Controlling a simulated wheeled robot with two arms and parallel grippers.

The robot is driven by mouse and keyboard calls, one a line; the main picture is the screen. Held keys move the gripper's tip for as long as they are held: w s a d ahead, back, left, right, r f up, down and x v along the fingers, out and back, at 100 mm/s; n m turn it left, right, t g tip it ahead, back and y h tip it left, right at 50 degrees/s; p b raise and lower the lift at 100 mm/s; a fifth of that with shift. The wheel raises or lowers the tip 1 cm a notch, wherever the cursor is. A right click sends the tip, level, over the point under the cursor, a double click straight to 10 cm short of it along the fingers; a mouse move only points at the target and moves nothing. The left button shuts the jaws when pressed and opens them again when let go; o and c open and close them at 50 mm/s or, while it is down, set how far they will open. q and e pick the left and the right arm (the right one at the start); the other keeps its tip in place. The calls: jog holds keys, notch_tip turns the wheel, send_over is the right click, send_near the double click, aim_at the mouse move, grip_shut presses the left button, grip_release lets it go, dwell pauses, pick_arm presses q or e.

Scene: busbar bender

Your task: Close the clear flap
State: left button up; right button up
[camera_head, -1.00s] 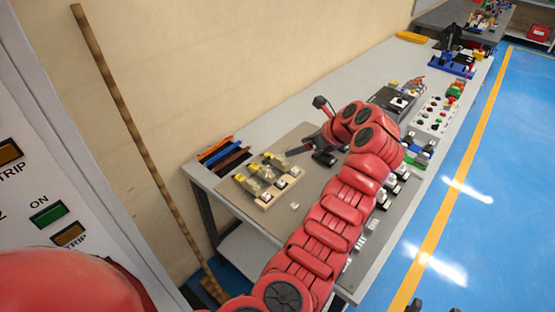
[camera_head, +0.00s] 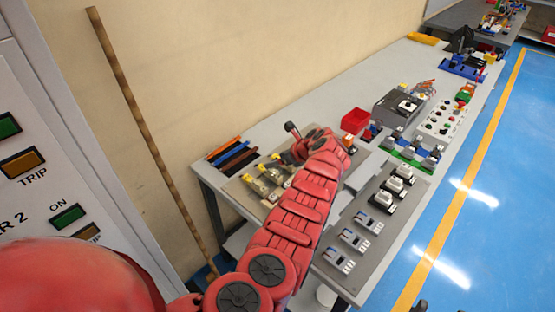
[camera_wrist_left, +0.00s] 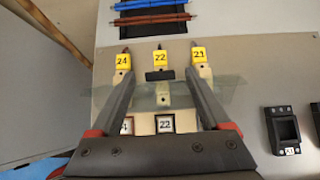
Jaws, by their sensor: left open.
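In the left wrist view, the clear flap (camera_wrist_left: 146,97) is a faint see-through sheet across the beige board, between the row of yellow tags 24, 22 and 21 and the lower row of white labels. Its ends stick out past both of my fingers. My left gripper (camera_wrist_left: 162,72) is open, its fingers spread on either side of tag 22, over the flap. I cannot tell whether they touch it. In the head view my red left arm reaches over the board (camera_head: 247,190) and hides part of it. The flap cannot be made out there. A dark bit at the bottom edge may be my right gripper.
A grey plate (camera_head: 338,240) with several switches is to the right. A red bin (camera_head: 355,120) and other devices stand farther along the bench. A pole leans on the wall.

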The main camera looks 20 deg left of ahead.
pick_arm(q)
jog(key=shift+c, duration=0.2)
jog(key=shift+f, duration=0.1)
grip_shut()
dwell(1.3)
